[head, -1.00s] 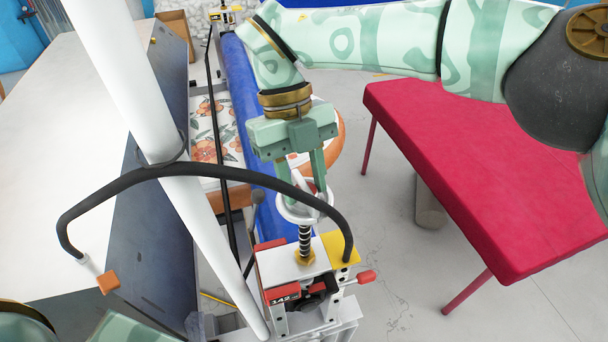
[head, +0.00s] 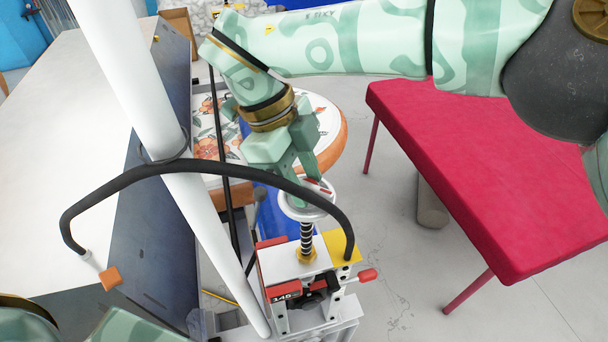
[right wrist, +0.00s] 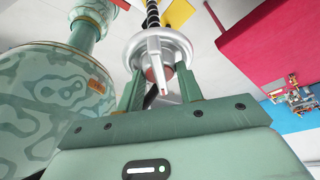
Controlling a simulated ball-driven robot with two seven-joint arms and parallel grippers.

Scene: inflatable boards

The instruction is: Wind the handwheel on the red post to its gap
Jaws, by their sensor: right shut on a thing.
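The white handwheel (head: 298,214) sits on top of a black threaded screw (head: 306,238) with a brass collar, above the post with red plates (head: 268,256). My right gripper (head: 310,188) reaches down onto the wheel, and its fingers are shut on it. In the right wrist view, the silver-white wheel rim (right wrist: 152,37) and its pale handle (right wrist: 155,62) lie between my right gripper's fingers (right wrist: 158,80). A small dark display (head: 286,297) on the post's front shows a number that looks like 145 or 148. The gap is hard to make out. My left gripper is out of view.
A black curved hose (head: 200,169) arches in front of the post and wheel. A thick white pole (head: 130,85) slants across on the left. A pink padded table (head: 470,170) stands right. A grey-white board (head: 70,160) is on the left. Floor shows between post and pink table.

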